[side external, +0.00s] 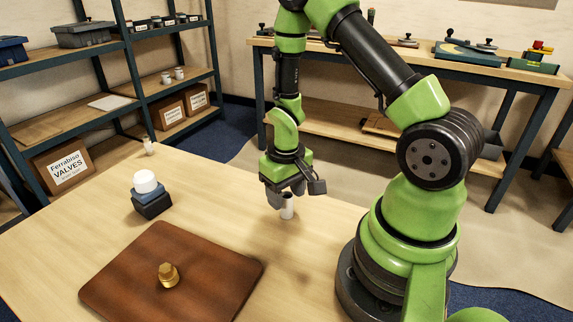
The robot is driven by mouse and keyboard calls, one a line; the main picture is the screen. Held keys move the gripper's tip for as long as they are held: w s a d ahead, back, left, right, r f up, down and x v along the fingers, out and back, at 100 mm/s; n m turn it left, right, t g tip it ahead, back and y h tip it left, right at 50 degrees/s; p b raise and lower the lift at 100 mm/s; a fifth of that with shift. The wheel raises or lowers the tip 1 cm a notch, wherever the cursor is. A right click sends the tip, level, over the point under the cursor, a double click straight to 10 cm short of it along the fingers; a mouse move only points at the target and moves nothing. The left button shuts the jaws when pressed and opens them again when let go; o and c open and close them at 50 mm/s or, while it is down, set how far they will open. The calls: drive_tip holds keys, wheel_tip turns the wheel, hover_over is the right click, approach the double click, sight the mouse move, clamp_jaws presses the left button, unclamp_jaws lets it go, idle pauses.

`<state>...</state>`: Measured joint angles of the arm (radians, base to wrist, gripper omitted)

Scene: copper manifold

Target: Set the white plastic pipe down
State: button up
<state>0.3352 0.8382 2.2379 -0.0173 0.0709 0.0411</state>
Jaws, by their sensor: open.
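The white plastic pipe (287,209) is a short pale cylinder. It stands upright on the wooden table, just below my gripper. My gripper (286,199) points down and is open, with its grey fingers around or beside the top of the pipe. I cannot tell from this view whether a finger touches it. The pipe's upper end is partly hidden by the fingers.
A brown mat (120,285) with a brass fitting (168,274) lies at the front of the table (235,205). A dark block (152,204) with a white round piece (145,182) stands at left. A small white item (148,146) is farther back. Bare table surrounds the pipe.

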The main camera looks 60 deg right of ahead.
wheel_tip(320, 180, up, 10)
wheel_tip(320, 180, up, 10)
drive_tip(key=t, duration=0.3)
hover_over(286, 198)
drive_tip(key=s+a, duration=0.1)
drive_tip(key=a, duration=0.4)
drive_tip(key=s+a+r+t+y, duration=0.2)
drive_tip(key=s+a+r+t, duration=0.2)
drive_tip(key=s+r, duration=0.3)
drive_tip(key=shift+s+a+r+n, duration=0.15)
drive_tip(key=shift+s+a+n, duration=0.25)
drive_tip(key=shift+a, duration=0.45)
